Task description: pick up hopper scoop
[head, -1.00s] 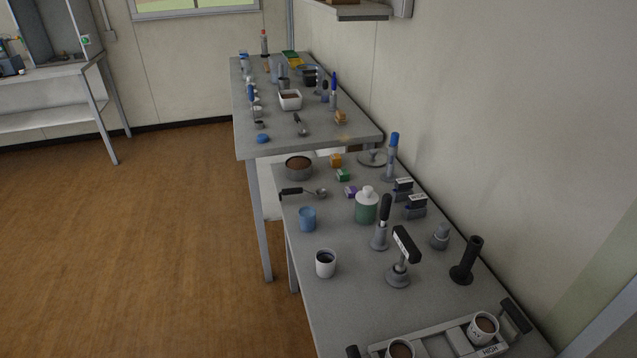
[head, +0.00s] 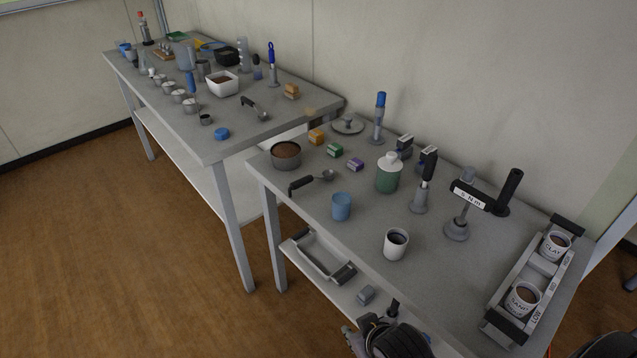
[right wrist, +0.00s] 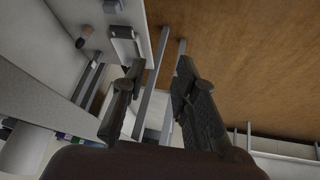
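Two scoops with black handles show in the head view, and I cannot tell which is the hopper scoop. One scoop (head: 310,182) lies on the near table, between a bowl of soil and a blue cup, with its metal bowl to the right. The other scoop (head: 255,108) lies on the far table, right of a white soil tub. My right gripper (head: 374,322) is low at the near table's front edge, apart from both scoops. In the right wrist view its fingers (right wrist: 160,72) are spread with nothing between them. My left gripper is not in view.
The near table (head: 300,228) also holds a soil bowl (head: 286,154), a blue cup (head: 342,207), a white cup (head: 396,245), a green bottle (head: 388,176) and a rack (head: 497,318) with two labelled cups. A lower shelf (head: 330,288) sits beneath. The floor in front is clear.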

